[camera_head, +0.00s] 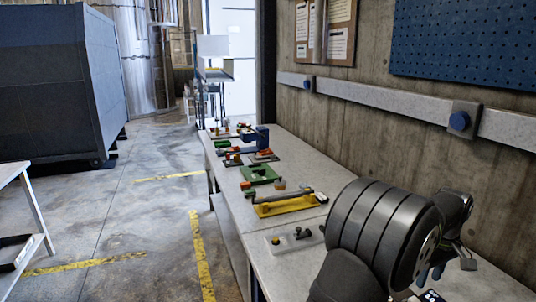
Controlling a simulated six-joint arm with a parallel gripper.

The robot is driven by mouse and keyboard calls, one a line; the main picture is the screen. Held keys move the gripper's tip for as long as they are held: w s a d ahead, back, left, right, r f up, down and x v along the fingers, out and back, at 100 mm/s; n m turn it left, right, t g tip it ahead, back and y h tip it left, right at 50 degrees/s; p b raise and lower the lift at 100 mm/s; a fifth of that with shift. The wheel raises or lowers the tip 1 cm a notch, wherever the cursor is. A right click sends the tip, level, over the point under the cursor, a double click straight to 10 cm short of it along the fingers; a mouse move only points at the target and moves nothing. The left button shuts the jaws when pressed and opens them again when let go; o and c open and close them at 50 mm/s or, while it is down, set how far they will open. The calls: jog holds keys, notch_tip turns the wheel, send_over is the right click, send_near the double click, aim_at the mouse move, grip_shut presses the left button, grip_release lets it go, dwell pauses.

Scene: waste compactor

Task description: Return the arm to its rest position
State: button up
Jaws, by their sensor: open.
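My arm (385,235) fills the lower right of the head view as a thick, dark grey ribbed joint. It is over the near end of the long workbench (308,223). My gripper (450,268) shows only in part to the right of this joint, close to the wall side of the bench. It is open, and I see nothing held in it. Much of it is hidden behind the joint.
On the bench are a yellow fixture (286,205), a green plate (260,175), a pale plate with dark knobs (294,240) and a blue device (256,137). A concrete wall (410,120) borders the right. A large dark container (60,85) stands left; the floor between is clear.

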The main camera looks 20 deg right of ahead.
notch_tip(320, 180, down, 10)
jog(key=shift+f, duration=0.15)
jog(key=r, duration=0.2)
jog(key=s+r, duration=0.1)
jog(key=r, duration=0.2)
jog(key=shift+r, duration=0.1)
jog(key=s+a+r, duration=0.2)
jog(key=s+r, duration=0.4)
jog(key=s, duration=0.4)
jog(key=w+a+f+m, duration=0.1)
jog(key=w+a, duration=0.5)
jog(key=w, duration=0.6)
jog(key=w+a+f, duration=0.1)
jog(key=w+a, duration=0.4)
jog(key=w, duration=0.7)
jog(key=w+a+f, duration=0.1)
jog(key=w+a, duration=0.7)
jog(key=a, duration=0.3)
jog(key=w+a+f+m, duration=0.1)
jog(key=w+a+f, duration=0.1)
jog(key=w+a, duration=0.7)
jog(key=a, duration=0.2)
jog(key=shift+w+a, duration=0.15)
jog(key=shift+a, duration=0.25)
jog(key=shift+f, duration=0.1)
